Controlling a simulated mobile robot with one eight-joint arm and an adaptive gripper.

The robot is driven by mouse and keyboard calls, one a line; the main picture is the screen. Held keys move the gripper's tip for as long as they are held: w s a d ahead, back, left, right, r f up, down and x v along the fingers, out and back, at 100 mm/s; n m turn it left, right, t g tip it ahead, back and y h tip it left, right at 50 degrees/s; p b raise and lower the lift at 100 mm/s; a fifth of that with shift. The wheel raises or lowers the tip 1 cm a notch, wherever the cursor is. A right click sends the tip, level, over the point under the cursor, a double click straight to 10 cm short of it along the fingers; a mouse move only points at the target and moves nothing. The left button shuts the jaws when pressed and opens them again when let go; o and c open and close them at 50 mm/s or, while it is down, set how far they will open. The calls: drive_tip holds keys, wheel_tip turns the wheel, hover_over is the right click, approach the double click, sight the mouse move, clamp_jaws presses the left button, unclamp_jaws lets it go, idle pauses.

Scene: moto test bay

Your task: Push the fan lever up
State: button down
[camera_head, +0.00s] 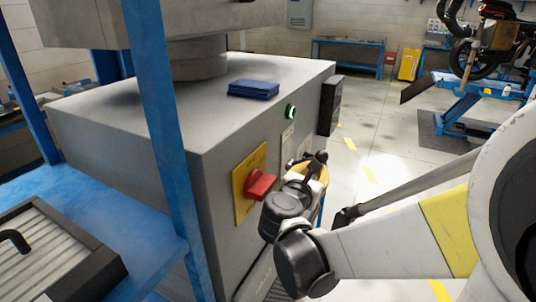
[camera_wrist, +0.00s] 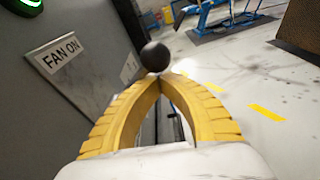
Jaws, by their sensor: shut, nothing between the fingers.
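The fan lever's round black knob (camera_wrist: 155,56) shows in the wrist view just beyond my fingertips, overlapping them in the picture; I cannot tell whether they touch. A "FAN ON" label (camera_wrist: 58,52) is on the grey cabinet wall to its left. My gripper (camera_wrist: 162,77) has its yellow fingers closed tip to tip with nothing between them. In the head view my gripper (camera_head: 318,165) is beside the cabinet's right face, and my wrist hides most of the lever area.
The grey cabinet (camera_head: 225,165) carries a red switch (camera_head: 261,185) on a yellow plate, a lit green button (camera_head: 291,111) and a black box (camera_head: 330,105). A blue stack (camera_head: 254,88) lies on top. A blue post (camera_head: 160,130) stands at left. Floor to the right is open.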

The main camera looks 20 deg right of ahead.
drive_tip(key=shift+r, duration=0.15)
drive_tip(key=v, duration=1.2)
drive_tip(key=shift+s+f, duration=0.1)
drive_tip(key=shift+f, duration=0.15)
drive_tip(key=s+f+m+g+y, duration=0.3)
drive_tip(key=s+f+m+y, duration=0.15)
drive_tip(key=f+m, duration=0.4)
drive_tip(key=s+a+m+y, duration=0.3)
drive_tip(key=a+m+y, duration=0.4)
drive_tip(key=m, duration=0.8)
drive_tip(key=a, duration=0.3)
drive_tip(key=shift+a+f+y, duration=0.15)
drive_tip(key=shift+f+y, duration=0.05)
drive_tip(key=shift+y, duration=0.15)
